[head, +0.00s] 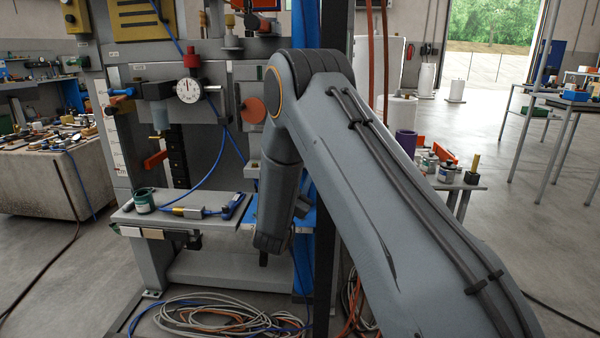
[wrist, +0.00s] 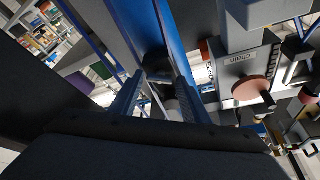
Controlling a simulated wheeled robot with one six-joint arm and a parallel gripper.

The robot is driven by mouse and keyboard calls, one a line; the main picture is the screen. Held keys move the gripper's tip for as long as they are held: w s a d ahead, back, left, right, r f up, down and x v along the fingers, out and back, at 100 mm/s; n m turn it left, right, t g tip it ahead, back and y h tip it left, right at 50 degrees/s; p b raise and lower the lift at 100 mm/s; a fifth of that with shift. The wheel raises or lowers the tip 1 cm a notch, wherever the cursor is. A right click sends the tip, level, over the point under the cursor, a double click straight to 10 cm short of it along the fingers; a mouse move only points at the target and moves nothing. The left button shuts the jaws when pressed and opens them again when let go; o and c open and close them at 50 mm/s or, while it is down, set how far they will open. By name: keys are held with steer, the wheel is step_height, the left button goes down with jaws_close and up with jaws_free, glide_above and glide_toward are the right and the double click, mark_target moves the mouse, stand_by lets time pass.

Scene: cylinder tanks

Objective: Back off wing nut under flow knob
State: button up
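A round orange-red disc knob (head: 254,110) stands out from the grey panel, left of my arm. A similar reddish disc (wrist: 250,88) shows at the right in the wrist view, on a grey housing with a small label. I cannot tell whether it is the flow knob, and I cannot make out a wing nut. My gripper (wrist: 157,98) has its two fingers apart beside a blue upright, with the disc off to their right. Nothing is clearly held between them. In the head view my arm hides most of the gripper and the panel behind it.
Coiled cables (head: 220,318) lie on the floor.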

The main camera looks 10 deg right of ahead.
steer(key=v, duration=0.8)
steer(key=shift+w, duration=0.1)
steer(key=shift+c, duration=0.2)
